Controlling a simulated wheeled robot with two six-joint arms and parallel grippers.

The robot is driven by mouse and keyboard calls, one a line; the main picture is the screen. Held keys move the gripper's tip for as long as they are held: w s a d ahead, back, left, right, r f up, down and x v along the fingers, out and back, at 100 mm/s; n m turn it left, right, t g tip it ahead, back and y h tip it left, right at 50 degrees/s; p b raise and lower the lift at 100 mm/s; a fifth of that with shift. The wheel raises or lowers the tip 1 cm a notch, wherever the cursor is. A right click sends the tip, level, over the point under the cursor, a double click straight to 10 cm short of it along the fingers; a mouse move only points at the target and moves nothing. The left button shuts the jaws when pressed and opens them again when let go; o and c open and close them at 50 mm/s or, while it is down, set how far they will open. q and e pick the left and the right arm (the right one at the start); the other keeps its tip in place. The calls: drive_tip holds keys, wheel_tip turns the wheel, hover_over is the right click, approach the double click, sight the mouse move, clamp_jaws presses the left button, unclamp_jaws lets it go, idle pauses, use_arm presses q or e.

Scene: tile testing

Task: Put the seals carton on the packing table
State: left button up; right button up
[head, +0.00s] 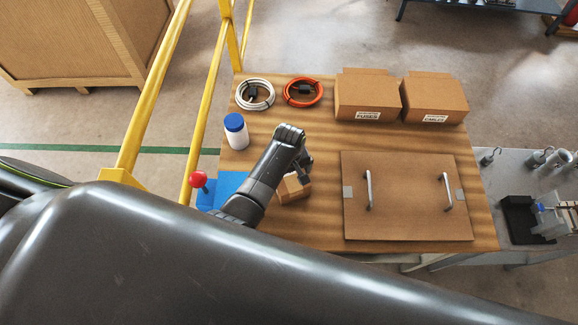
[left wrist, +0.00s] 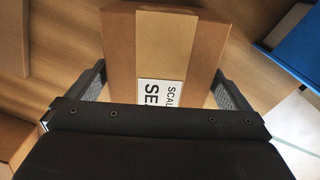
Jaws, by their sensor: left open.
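The seals carton (head: 293,188) is a small brown box on the wooden table (head: 330,130), left of the middle and partly hidden by my left gripper. In the left wrist view the carton (left wrist: 200,45) has a paler tape band and a white label, cut off, reading "SCAL" and "SE". My left gripper (head: 303,170) is open, with one finger on each side of the carton. I cannot tell whether the fingers touch it. My right gripper is not in view. Nothing marks which table is the packing table.
Cartons labelled FUSES (head: 367,95) and CABLES (head: 434,97) stand at the back. A large flat box with two handles (head: 407,205) lies on the right. A white bottle (head: 236,135), cable coils and a yellow railing (head: 150,100) are on the left. The table's middle is clear.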

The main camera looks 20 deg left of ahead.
use_arm(q)
wheel_tip(320, 180, up, 12)
idle(0.5)
idle(0.4)
